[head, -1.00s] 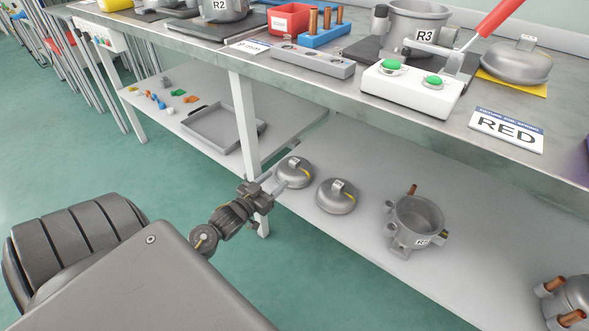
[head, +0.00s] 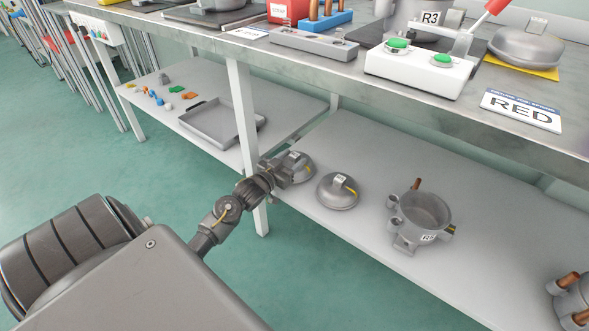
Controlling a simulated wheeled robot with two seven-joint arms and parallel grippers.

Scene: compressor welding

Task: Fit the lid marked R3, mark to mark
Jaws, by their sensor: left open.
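The pot body marked R3 (head: 409,16) stands on the bench top, cut by the upper edge of the picture. One grey lid (head: 338,190) with a tab handle and a yellow mark lies on the lower shelf. Another lid (head: 306,171) lies left of it, partly hidden by my left gripper. My left gripper (head: 291,165) is open, with its fingers at this lid's handle; I cannot tell if they touch or straddle it. A third lid (head: 526,46) lies on a yellow pad on the bench top. The lids' labels are too small to read. My right gripper is out of view.
A white box with green buttons (head: 418,72) and a RED card (head: 521,111) are on the bench top (head: 330,80). A pot body (head: 424,212) with stubs stands on the lower shelf (head: 365,245). The bench leg (head: 244,120) is close to my left arm.

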